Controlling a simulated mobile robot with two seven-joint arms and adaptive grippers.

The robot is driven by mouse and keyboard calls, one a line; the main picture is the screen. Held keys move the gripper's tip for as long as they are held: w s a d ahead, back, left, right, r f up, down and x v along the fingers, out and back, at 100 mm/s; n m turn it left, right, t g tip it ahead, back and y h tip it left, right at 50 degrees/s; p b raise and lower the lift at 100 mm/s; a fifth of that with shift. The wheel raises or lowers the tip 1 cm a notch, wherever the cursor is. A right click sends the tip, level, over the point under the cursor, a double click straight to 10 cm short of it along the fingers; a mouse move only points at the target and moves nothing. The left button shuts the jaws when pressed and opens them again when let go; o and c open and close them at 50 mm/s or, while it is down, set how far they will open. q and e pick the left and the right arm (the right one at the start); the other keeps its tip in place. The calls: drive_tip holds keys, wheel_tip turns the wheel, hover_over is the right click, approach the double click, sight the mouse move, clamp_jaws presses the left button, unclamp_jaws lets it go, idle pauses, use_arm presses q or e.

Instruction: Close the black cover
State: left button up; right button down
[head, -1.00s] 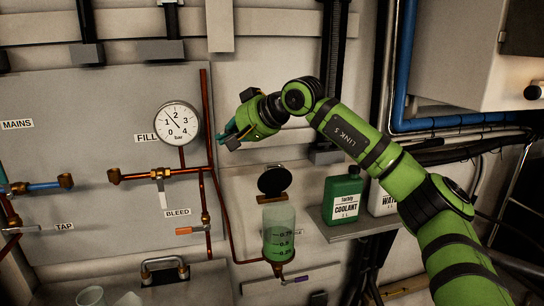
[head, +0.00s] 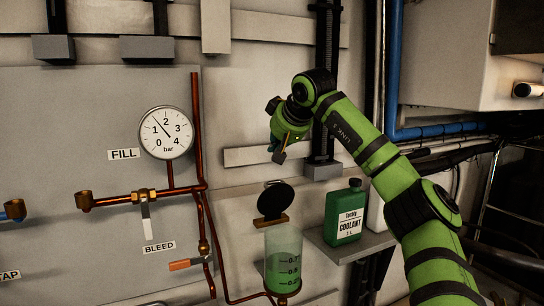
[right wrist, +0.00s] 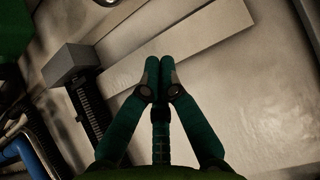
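The black cover (head: 275,200) is a round disc standing raised on a brown hinge block, above and behind the clear tank (head: 284,262) with green liquid and level marks. The tank's top is uncovered. My right gripper (head: 279,153) is above the cover, apart from it, with its fingers pointing down. In the right wrist view its two teal fingers (right wrist: 159,68) meet at the tips with nothing between them. The cover and tank do not show in that view. My left gripper is not in view.
A green coolant bottle (head: 345,212) stands on a shelf (head: 352,252) right of the tank. A pressure gauge (head: 166,133), copper pipes and the bleed valve (head: 145,215) are on the left panel. A black vertical rail (head: 325,110) runs behind my right arm.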

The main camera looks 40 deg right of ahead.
sight(273, 199)
drive_tip(key=p+x, duration=0.2)
drive_tip(key=x, duration=0.6)
drive_tip(key=shift+s+f, duration=0.2)
drive_tip(key=shift+f, duration=0.1)
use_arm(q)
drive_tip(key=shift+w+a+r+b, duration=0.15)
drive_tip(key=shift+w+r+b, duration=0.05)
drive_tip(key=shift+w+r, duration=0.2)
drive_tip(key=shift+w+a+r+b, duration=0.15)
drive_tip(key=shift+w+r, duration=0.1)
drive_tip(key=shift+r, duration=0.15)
use_arm(e)
drive_tip(key=shift+s+a+f, duration=0.3)
drive_tip(key=shift+s+f, duration=0.05)
drive_tip(key=shift+s, duration=0.35)
drive_tip(key=shift+s+a+f, duration=0.3)
drive_tip(key=shift+s+f, duration=0.05)
drive_tip(key=shift+s, duration=0.4)
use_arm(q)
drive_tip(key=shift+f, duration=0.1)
